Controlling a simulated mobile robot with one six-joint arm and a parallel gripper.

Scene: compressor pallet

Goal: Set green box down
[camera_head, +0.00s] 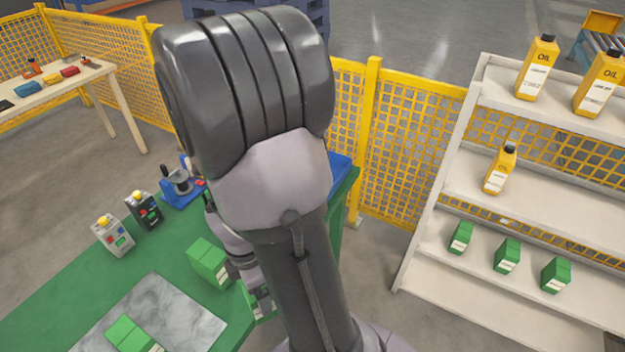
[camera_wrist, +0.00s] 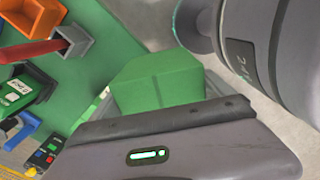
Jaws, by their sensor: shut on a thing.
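The green box (camera_head: 208,262) is at the left side of my gripper (camera_head: 236,272) in the head view, above or on the green table (camera_head: 70,275); whether its base touches the table I cannot tell. In the wrist view the same box (camera_wrist: 155,82) stands out beyond the grey gripper body (camera_wrist: 175,145). My gripper is shut on it, though the fingertips are mostly hidden. Another green box (camera_head: 130,333) lies on a grey plate (camera_head: 185,315) at the table's near edge.
Two control boxes (camera_head: 113,236) (camera_head: 145,208) and a blue fixture (camera_head: 182,188) stand farther back on the table. A white shelf (camera_head: 480,285) at the right holds green boxes and oil bottles (camera_head: 538,68). A yellow mesh fence (camera_head: 400,140) runs behind. Part of the grey plate is bare.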

